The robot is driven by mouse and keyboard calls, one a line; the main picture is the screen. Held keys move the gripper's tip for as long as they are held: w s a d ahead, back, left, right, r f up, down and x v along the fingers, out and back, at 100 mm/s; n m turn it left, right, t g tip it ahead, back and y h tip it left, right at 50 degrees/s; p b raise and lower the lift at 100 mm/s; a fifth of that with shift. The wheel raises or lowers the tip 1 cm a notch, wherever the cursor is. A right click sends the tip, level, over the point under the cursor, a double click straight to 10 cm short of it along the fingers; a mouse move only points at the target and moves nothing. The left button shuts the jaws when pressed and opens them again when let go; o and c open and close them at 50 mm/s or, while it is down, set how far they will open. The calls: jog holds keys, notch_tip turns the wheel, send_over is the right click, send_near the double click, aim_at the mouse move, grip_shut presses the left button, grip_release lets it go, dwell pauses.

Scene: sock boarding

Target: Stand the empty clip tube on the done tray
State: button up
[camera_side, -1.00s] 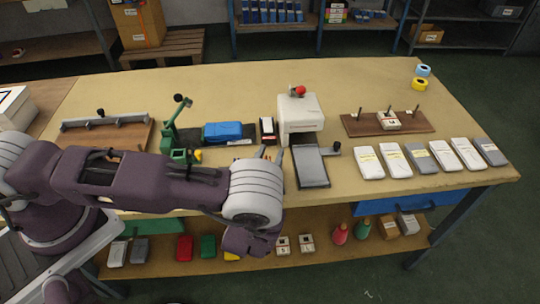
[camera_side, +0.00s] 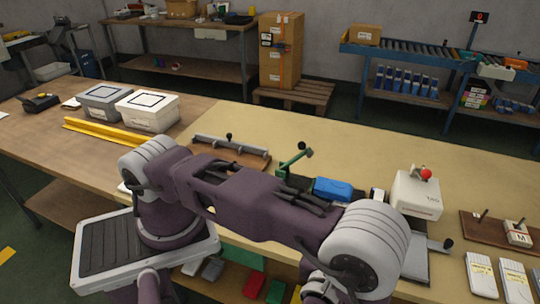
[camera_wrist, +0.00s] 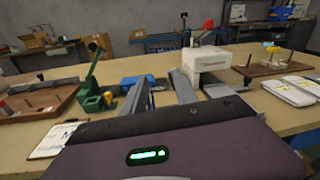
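My gripper (camera_wrist: 159,92) shows in the wrist view as two grey fingers apart, with no object visible between them. They point over the workbench, toward the blue pack and the white machine. In the side view my arm hides the fingers. I cannot make out a clip tube for certain in any view. I cannot tell which thing is the done tray; no label for it is readable.
A green lever tool (camera_wrist: 96,70), a blue pack (camera_side: 338,190) and a white machine with a red knob (camera_side: 416,196) stand on the bench. A pegged board (camera_wrist: 262,64) and pale packets (camera_side: 481,276) lie right.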

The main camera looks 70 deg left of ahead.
jog(key=s+a+r+n+g+h, duration=0.1)
jog(key=s+a+r+n+g, duration=0.9)
jog(key=a+r+n+g, duration=0.45)
jog(key=s+d+r+n+t+h, duration=0.6)
jog(key=s+d+r+n+h, duration=0.1)
jog(key=n, duration=0.5)
notch_tip(320, 180, up, 2)
jog(key=s+h, duration=0.1)
jog(key=h, duration=0.2)
